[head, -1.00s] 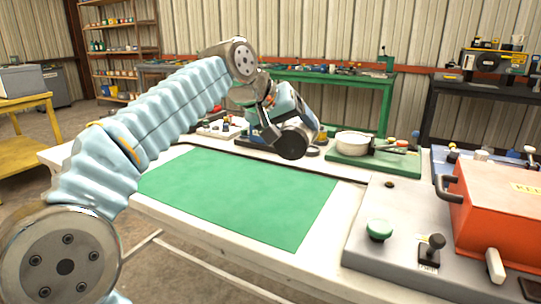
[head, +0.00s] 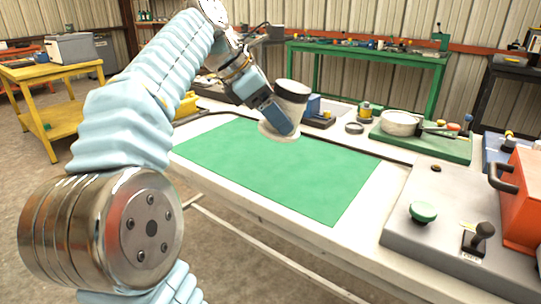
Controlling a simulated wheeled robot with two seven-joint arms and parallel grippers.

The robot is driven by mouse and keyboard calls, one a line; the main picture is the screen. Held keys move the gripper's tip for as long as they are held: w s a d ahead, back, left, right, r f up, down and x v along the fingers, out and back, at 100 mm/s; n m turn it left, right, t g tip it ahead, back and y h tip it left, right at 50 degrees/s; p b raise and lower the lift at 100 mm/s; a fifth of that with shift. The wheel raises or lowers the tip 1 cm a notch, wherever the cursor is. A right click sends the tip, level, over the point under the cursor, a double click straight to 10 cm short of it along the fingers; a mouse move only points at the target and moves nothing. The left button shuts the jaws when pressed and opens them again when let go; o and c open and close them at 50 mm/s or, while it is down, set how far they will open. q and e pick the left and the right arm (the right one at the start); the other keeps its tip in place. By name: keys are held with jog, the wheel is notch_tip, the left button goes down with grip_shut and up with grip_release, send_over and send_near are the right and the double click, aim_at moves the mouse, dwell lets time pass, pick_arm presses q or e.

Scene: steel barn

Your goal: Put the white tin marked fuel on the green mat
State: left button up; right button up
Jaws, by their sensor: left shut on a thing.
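The green mat (head: 300,170) lies flat on the white workbench, its visible surface empty apart from where the gripper overlaps its far edge. My left gripper (head: 280,115) reaches in from the upper left and is shut on a tin (head: 291,91) with a pale top rim, a dark band and a whitish lower end. The tin is tilted. Its lower end overlaps the mat's far part in the picture; I cannot tell whether it touches. The gripper hides much of the tin's side, and no fuel marking is readable. My right gripper is not in view.
A green board with a white bowl (head: 400,122) stands at the bench's back right. A grey panel with a green button (head: 423,212) and a black lever (head: 480,237) sits right of the mat, beside an orange box (head: 524,200). A small round dark item (head: 354,128) lies behind the mat.

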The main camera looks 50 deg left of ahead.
pick_arm(q)
jog(key=n+t, duration=0.1)
jog(key=s+n+t+y, duration=0.1)
jog(key=n, duration=0.1)
jog(key=s+n+t, duration=0.1)
jog(key=shift+s+d+r+n, duration=0.1)
jog(key=shift+r+n, duration=0.1)
jog(key=shift+n, duration=0.5)
jog(key=w+a+f, duration=0.2)
jog(key=a, duration=0.1)
jog(key=w+a+f, duration=0.5)
jog(key=a+f, duration=0.1)
jog(key=a, duration=0.1)
jog(key=shift+w+f, duration=0.15)
jog(key=shift+w, duration=0.05)
jog(key=shift+w+a+f, duration=0.35)
jog(key=shift+a+f, duration=0.15)
jog(key=shift+f, duration=0.25)
jog(key=shift+w+a+f+y+b, duration=0.1)
jog(key=shift+f+y+b, duration=0.25)
jog(key=shift+f, duration=1.2)
